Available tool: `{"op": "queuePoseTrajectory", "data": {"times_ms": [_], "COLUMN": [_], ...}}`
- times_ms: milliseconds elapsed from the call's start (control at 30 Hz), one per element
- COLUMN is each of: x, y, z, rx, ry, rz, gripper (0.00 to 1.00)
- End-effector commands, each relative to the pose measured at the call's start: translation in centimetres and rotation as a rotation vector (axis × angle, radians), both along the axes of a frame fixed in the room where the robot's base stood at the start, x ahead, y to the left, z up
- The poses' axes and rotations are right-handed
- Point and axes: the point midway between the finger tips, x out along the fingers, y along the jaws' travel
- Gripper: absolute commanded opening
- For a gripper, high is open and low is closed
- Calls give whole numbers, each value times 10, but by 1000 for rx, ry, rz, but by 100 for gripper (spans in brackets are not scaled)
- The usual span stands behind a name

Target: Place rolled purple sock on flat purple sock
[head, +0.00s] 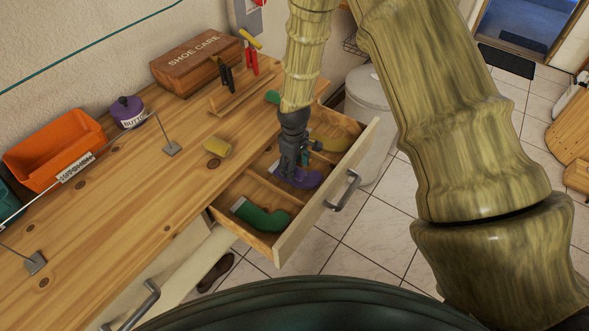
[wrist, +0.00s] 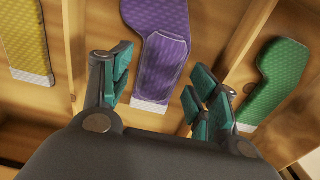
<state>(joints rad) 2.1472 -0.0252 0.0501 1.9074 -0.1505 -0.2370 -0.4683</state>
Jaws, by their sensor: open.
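The flat purple sock (head: 308,180) lies in the middle compartment of the open drawer; its foot end and pale cuff show in the wrist view (wrist: 152,14). A smaller purple piece with a light outline, which looks like the rolled purple sock (wrist: 162,70), lies over the flat sock's leg. I cannot tell whether it fully touches it. My gripper (wrist: 160,82) is open, with teal-padded fingers on either side of the rolled sock and apart from it. In the head view my gripper (head: 291,168) points down into the drawer and hides part of the socks.
A green sock (head: 260,217) and a yellow sock (head: 332,142) lie in the neighbouring compartments, between thin wooden dividers. A yellow roll (head: 217,147) and a green roll (head: 272,97) sit on the bench. The drawer front (head: 325,195) stands close to my gripper.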

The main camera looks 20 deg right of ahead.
Motion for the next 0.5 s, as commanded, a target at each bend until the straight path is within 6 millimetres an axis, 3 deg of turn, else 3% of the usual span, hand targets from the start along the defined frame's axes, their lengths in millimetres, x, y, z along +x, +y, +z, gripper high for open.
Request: {"op": "queuePoseTrajectory", "data": {"times_ms": [500], "x": [1], "y": [0], "z": [65], "rx": [0], "ry": [-4], "rz": [-1], "gripper": [60]}}
